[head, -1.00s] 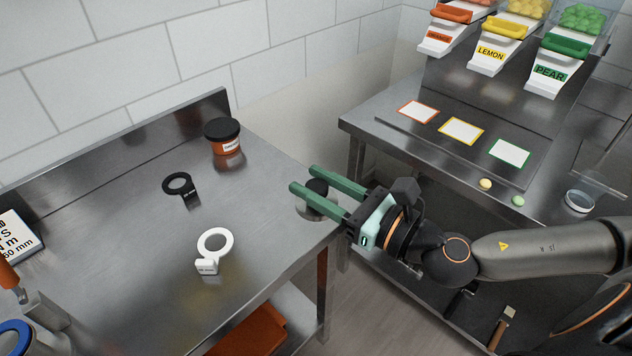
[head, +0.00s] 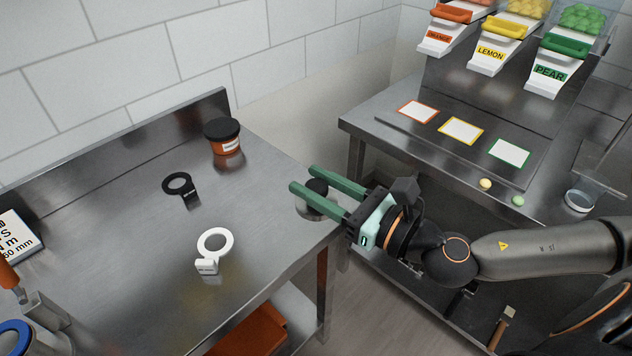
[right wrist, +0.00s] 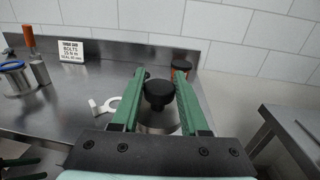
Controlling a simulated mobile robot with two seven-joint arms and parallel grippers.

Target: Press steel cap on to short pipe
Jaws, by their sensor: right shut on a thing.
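The steel cap (head: 303,207) is a shiny round piece with a black knob (head: 317,187) on top. It is at the table's right corner. My right gripper (head: 301,180) reaches in from the right with its green fingers on either side of the knob, shut on it. In the right wrist view the knob (right wrist: 159,93) sits between the fingers, with the shiny steel (right wrist: 160,122) below. I cannot make out a short pipe under the cap; the gripper and cap hide that spot. A dark green shape at the lower left of the right wrist view may be my left gripper (right wrist: 20,161).
A white ring (head: 215,242), a black ring (head: 177,183) and an orange tub with a black lid (head: 224,137) stand on the table. A blue-rimmed steel container (head: 20,340) is at the lower left. A second steel table (head: 375,135) with dispensers stands right, across a gap.

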